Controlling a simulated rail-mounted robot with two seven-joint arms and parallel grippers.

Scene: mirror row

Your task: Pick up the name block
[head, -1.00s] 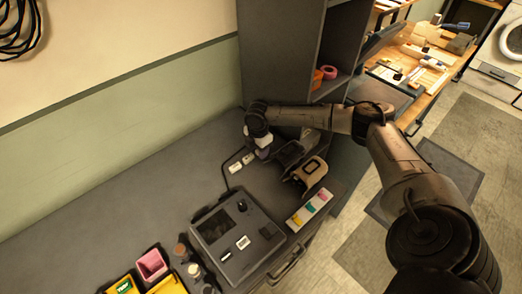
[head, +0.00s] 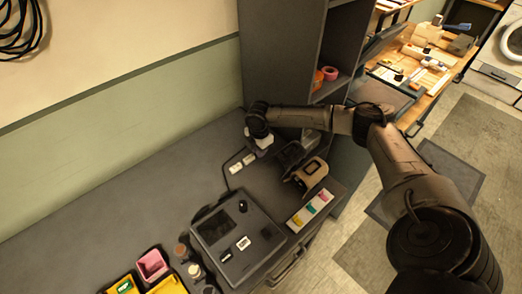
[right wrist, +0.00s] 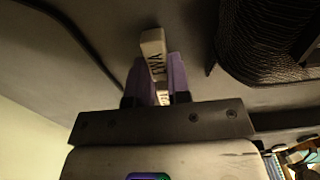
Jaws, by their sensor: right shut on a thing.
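The name block (right wrist: 153,47) is a small pale block with dark letters, seen close up in the right wrist view. My right gripper (right wrist: 157,85) is shut on it, with a purple finger on each side. A lettered pale part also shows lower down between the fingers; I cannot tell whether it belongs to the same block. In the head view my right gripper (head: 263,142) is over the back of the grey desk, by the dark shelf unit. The block is too small to make out there. My left gripper is not in view.
Two small white pieces (head: 242,163) lie left of the gripper, with a black cable beside them. A brown-and-black device (head: 307,176) and a coloured strip (head: 310,208) are to its right. A grey panel box (head: 238,238) stands nearer. The desk's left part is clear.

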